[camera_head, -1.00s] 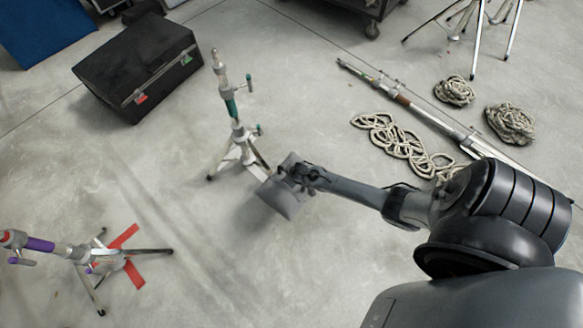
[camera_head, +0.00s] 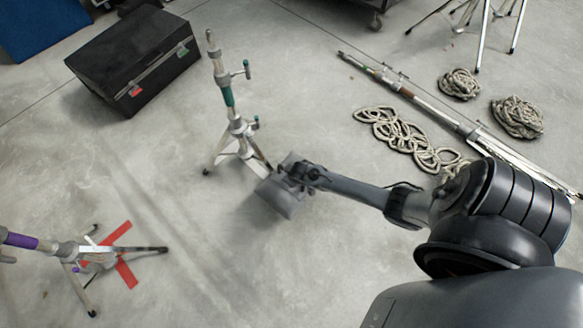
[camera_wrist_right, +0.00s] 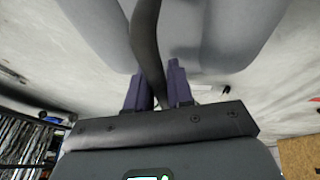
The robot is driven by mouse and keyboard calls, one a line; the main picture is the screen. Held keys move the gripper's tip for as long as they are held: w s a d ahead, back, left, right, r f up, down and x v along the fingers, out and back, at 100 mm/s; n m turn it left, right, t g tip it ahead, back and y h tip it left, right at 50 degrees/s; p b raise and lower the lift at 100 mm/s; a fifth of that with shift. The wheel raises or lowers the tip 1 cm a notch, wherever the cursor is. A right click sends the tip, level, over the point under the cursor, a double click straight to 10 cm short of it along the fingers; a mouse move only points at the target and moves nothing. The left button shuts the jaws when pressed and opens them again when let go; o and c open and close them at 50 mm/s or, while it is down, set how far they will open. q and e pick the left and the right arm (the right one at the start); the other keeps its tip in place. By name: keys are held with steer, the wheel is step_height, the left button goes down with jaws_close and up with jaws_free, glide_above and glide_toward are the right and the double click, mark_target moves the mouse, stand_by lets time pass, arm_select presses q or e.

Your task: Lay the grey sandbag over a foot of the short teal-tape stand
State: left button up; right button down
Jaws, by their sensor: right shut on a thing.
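The short teal-tape stand (camera_head: 228,97) is upright at centre left in the head view, its feet spread on the floor. My right gripper (camera_head: 302,174) is shut on the dark strap of the grey sandbag (camera_head: 279,199), just right of the stand. In the picture the bag's left edge meets the end of the stand's right foot (camera_head: 262,160). I cannot tell whether they touch or how high the bag hangs. In the right wrist view the strap (camera_wrist_right: 147,45) runs between the purple fingers (camera_wrist_right: 157,88), with the grey bag (camera_wrist_right: 242,32) on both sides. My left gripper is out of view.
A purple-tape stand (camera_head: 22,241) stands by a red floor cross (camera_head: 127,272) at lower left. A black case (camera_head: 135,60) is at upper left. Coiled ropes (camera_head: 405,140) and a long pole (camera_head: 420,100) lie at right. The floor between the two stands is clear.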

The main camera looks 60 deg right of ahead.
steer(key=shift+w+d+r, duration=0.1)
steer(key=shift+w+r, duration=0.1)
steer(key=shift+w, duration=0.1)
